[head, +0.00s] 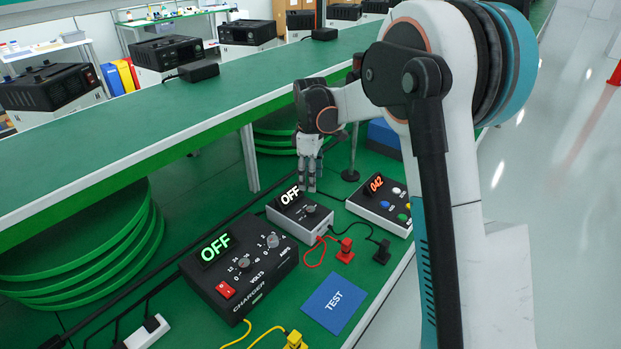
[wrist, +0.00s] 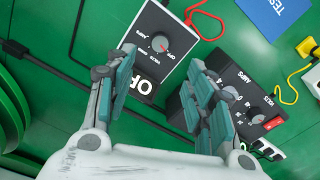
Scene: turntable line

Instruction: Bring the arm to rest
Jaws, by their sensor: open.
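My gripper (head: 307,180) hangs at the end of my arm over the green lower bench, fingers pointing down, just behind a grey meter box (head: 300,213) whose display reads OFF. In the wrist view its two teal-padded fingers (wrist: 165,95) are spread apart with nothing between them. The meter box (wrist: 158,45) lies beyond the fingertips there, partly covered by the left finger. The black charger (wrist: 225,95) is partly hidden behind the right finger. Whether the fingertips touch anything cannot be told.
The black charger (head: 240,265) reads OFF. A box with coloured buttons (head: 385,204) reads 042. A blue TEST card (head: 335,302), red plug (head: 345,250) and yellow connector (head: 294,340) lie near the bench's front. A green upper shelf (head: 200,110) runs behind my gripper.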

